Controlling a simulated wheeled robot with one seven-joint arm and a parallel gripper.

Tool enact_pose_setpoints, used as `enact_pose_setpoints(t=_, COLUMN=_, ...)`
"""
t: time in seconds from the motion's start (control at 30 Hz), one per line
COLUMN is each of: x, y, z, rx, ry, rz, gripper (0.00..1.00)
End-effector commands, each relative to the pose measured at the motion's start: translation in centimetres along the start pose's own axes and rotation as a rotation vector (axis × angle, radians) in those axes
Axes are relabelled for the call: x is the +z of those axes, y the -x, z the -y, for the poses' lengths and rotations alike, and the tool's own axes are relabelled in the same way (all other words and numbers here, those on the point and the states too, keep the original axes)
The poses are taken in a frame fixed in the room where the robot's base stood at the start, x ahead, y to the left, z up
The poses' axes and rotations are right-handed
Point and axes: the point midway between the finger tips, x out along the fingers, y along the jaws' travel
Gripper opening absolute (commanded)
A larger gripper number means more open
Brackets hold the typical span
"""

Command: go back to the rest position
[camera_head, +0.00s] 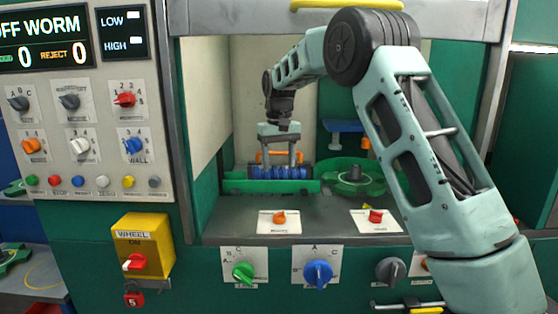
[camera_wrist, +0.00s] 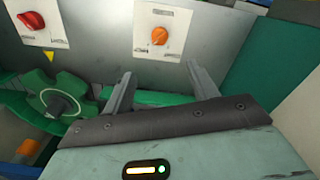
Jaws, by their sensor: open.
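My gripper (camera_head: 280,163) is inside the recessed bay of a green machine, at the end of my outstretched arm. It points down close above or in front of a blue ribbed roller (camera_head: 280,173) in a green trough (camera_head: 240,186); whether it touches them I cannot tell. In the wrist view my gripper (camera_wrist: 160,70) shows two grey fingers spread apart, with no object seen between them. A green strip (camera_wrist: 160,98) lies beyond the fingers. No amber bottle shows in either view.
A green star wheel (camera_head: 353,182) is right of the trough, also in the wrist view (camera_wrist: 57,103). The front ledge carries an orange knob (camera_head: 280,218) and a red knob (camera_head: 375,215). A yellow bar (camera_head: 346,4) is overhead; bay walls (camera_head: 208,100) stand close around my arm.

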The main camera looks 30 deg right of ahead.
Motion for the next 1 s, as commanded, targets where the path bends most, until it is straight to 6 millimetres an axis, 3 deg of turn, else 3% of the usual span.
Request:
enact_pose_setpoints(t=0.7, x=0.1, y=0.7, z=0.2, rx=-0.001, ry=0.003, rz=0.000, gripper=0.58)
enact_pose_setpoints(t=0.77, x=0.7, y=0.6, z=1.4, rx=-0.010, ry=0.023, rz=0.000, gripper=0.58)
enact_pose_setpoints(t=0.87, x=2.9, y=0.3, z=5.1, rx=-0.034, ry=0.089, rz=0.001, gripper=0.58)
enact_pose_setpoints(t=1.0, x=9.1, y=-0.5, z=12.5, rx=-0.076, ry=0.236, rz=0.003, gripper=0.58)
